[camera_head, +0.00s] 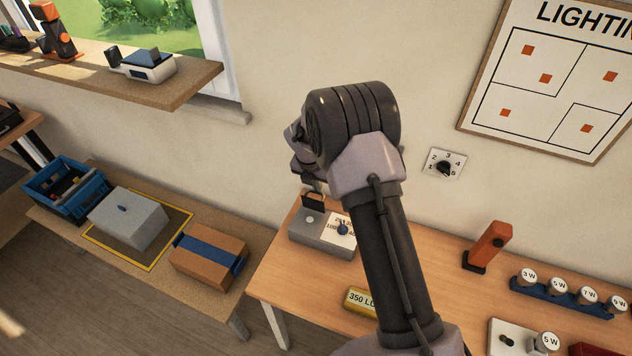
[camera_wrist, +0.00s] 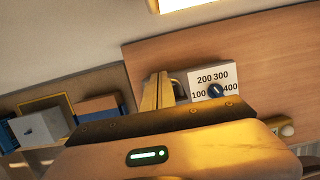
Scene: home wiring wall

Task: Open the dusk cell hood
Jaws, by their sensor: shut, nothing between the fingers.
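The dusk cell unit is a grey box (camera_head: 318,240) on the wooden bench, with a white dial plate and blue knob (camera_head: 343,229) on its right. A small dark hood (camera_head: 313,201) stands raised at its left part, with a pale round cell (camera_head: 310,219) showing in front of it. My gripper (camera_wrist: 158,92) is shut and empty, close to the hood, just left of the dial plate (camera_wrist: 212,80) in the wrist view. In the head view my wrist hides most of the gripper. I cannot tell whether the fingers touch the hood.
A rotary wall switch (camera_head: 444,165) is above the bench. An orange tool (camera_head: 487,247) and a blue rack (camera_head: 562,296) of lamps stand to the right. A yellow-labelled block (camera_head: 362,302) lies in front. A lower table (camera_head: 215,315) at left holds boxes.

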